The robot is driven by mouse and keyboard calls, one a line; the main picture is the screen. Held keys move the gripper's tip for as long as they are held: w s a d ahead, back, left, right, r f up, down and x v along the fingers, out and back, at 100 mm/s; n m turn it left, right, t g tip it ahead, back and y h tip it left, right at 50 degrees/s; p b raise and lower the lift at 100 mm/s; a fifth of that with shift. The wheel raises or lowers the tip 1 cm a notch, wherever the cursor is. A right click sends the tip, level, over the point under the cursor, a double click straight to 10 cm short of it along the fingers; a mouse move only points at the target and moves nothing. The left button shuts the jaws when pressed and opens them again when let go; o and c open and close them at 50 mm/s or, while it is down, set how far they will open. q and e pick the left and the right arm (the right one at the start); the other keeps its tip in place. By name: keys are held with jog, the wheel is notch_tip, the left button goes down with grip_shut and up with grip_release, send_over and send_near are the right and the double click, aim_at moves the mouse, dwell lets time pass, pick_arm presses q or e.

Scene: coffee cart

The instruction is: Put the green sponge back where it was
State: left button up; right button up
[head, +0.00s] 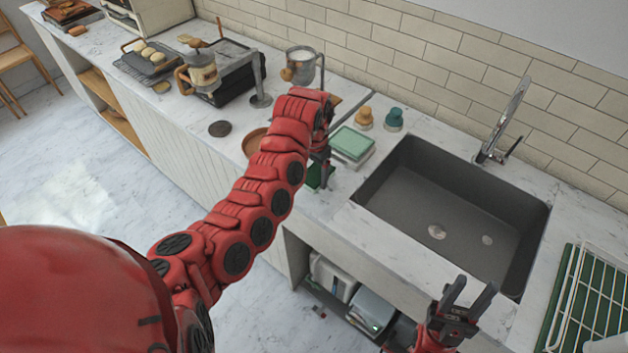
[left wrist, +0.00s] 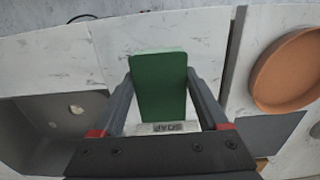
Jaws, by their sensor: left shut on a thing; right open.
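The green sponge (head: 315,178) is a dark green block near the counter's front edge, left of the sink, partly hidden by my left gripper (head: 322,170). In the left wrist view the sponge (left wrist: 158,85) lies between the two fingers, and my left gripper (left wrist: 160,100) is shut on it. A pale piece lettered "SOAP" (left wrist: 165,128) shows at the sponge's near end; I cannot tell whether they touch. My right gripper (head: 467,303) is open and empty, in front of the sink.
The grey sink (head: 440,210) with its tap (head: 505,120) is right of the sponge. A terracotta dish (head: 255,142) is left. A dish rack (head: 600,285) stands far right.

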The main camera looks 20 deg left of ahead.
aim_at(314, 174)
pick_arm(q)
jog(key=f, duration=0.1)
jog(key=f+p, duration=0.2)
jog(key=shift+w, duration=0.25)
jog(key=shift+s+f, duration=0.1)
jog(key=shift+f, duration=0.15)
jog(key=o, duration=1.1)
jog(key=shift+o, duration=1.2)
jog(key=shift+f, duration=0.1)
